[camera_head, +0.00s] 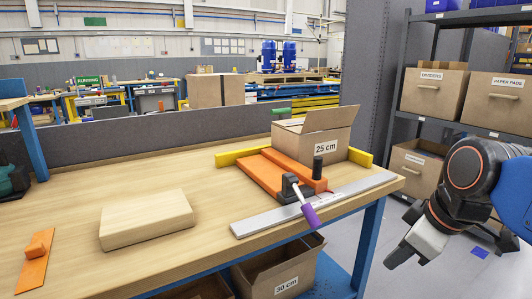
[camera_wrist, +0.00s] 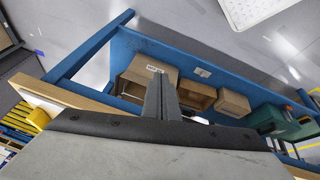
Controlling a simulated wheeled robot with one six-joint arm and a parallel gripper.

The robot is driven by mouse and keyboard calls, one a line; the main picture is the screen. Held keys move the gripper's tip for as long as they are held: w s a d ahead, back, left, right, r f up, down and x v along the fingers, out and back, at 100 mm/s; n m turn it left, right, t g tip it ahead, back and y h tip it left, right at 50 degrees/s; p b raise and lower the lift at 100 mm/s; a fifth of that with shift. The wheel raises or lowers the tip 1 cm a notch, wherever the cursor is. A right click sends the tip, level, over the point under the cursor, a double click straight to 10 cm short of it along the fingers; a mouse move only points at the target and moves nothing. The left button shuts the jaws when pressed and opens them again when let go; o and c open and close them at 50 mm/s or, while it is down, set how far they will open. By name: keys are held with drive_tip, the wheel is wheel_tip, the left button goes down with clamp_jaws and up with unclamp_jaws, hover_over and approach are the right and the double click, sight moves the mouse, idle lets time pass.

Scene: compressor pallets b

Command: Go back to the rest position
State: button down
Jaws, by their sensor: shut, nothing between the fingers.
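My gripper (camera_head: 408,256) hangs at the right of the head view, out past the right end of the workbench and pointing down to the left. It is shut and empty, and apart from the bench. In the wrist view its closed fingers (camera_wrist: 162,98) stand together in the middle, with the bench's blue lower shelf and cardboard boxes (camera_wrist: 148,78) beyond them.
The workbench (camera_head: 75,215) carries a wooden block (camera_head: 147,218), an orange fixture with a purple-handled clamp (camera_head: 309,214), a metal ruler (camera_head: 265,222) and a 25 cm box (camera_head: 328,142). A grey shelf rack with boxes (camera_head: 432,92) stands behind my arm.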

drive_tip(key=s+d+f+m+h, duration=0.1)
drive_tip(key=s+d+f+m, duration=0.2)
drive_tip(key=f+m, duration=0.5)
wheel_tip(320, 180, down, 2)
drive_tip(key=shift+s+f+h, duration=0.2)
drive_tip(key=shift+s+h, duration=0.1)
drive_tip(key=shift+s, duration=0.25)
